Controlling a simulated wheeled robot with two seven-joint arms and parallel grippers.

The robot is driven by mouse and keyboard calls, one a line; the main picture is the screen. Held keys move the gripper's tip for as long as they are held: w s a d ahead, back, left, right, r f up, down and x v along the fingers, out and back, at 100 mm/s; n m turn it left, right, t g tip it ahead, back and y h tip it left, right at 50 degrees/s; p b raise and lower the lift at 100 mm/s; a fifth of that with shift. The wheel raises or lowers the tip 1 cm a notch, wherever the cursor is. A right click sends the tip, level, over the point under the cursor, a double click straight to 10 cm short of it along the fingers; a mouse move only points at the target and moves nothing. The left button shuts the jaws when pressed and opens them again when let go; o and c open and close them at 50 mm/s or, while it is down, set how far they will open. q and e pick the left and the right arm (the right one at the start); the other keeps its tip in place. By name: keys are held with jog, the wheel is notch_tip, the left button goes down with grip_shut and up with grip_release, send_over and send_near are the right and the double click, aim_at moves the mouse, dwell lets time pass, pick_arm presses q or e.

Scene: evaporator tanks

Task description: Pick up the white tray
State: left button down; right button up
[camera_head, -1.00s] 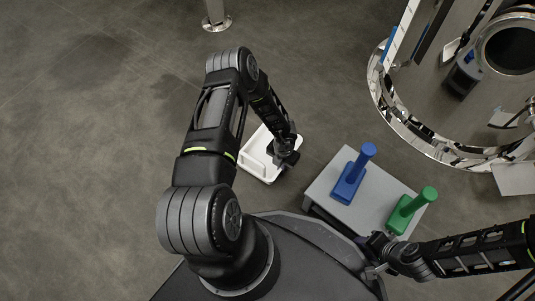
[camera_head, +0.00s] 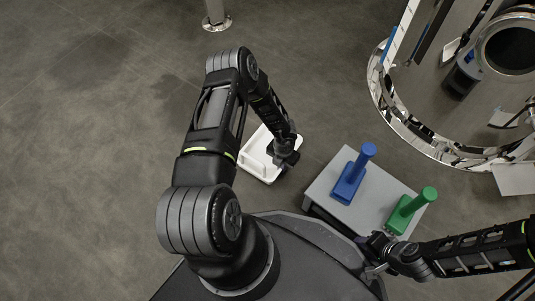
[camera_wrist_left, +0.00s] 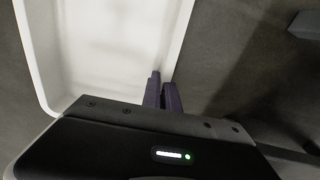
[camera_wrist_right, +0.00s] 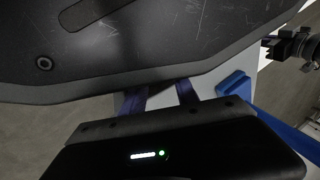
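The white tray (camera_head: 252,163) lies at floor level near the middle of the head view, left of the small grey table. My left arm reaches down over it and hides its right part. The left gripper (camera_head: 284,162) is at the tray's right side wall. In the left wrist view its two dark fingers (camera_wrist_left: 163,92) are close together at the wall of the tray (camera_wrist_left: 115,45), one on each side of it. My right gripper (camera_wrist_right: 160,98) has its fingers apart with nothing between them, beside the near edge of the grey table.
The grey table (camera_head: 327,187) holds a blue-handled tool (camera_head: 350,180) and a green-handled tool (camera_head: 407,212). A large shiny metal tank (camera_head: 400,115) stands at the upper right. A metal post foot (camera_head: 216,22) is at the top. The floor at left is clear.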

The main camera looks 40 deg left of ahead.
pick_arm(q)
jog(key=shift+r, duration=0.15)
dwell(0.3)
jog(key=shift+r+p, duration=0.4)
jog(key=shift+r, duration=0.1)
notch_tip(320, 180, up, 3)
jog(key=shift+p, duration=1)
jog(key=s+p, duration=0.1)
jog(key=s, duration=0.5)
jog(key=s+p, duration=0.1)
jog(key=s, duration=0.5)
jog(key=s+p, duration=0.2)
jog(key=s, duration=0.4)
jog(key=shift+d+f, duration=0.2)
jog(key=shift+f, duration=0.15)
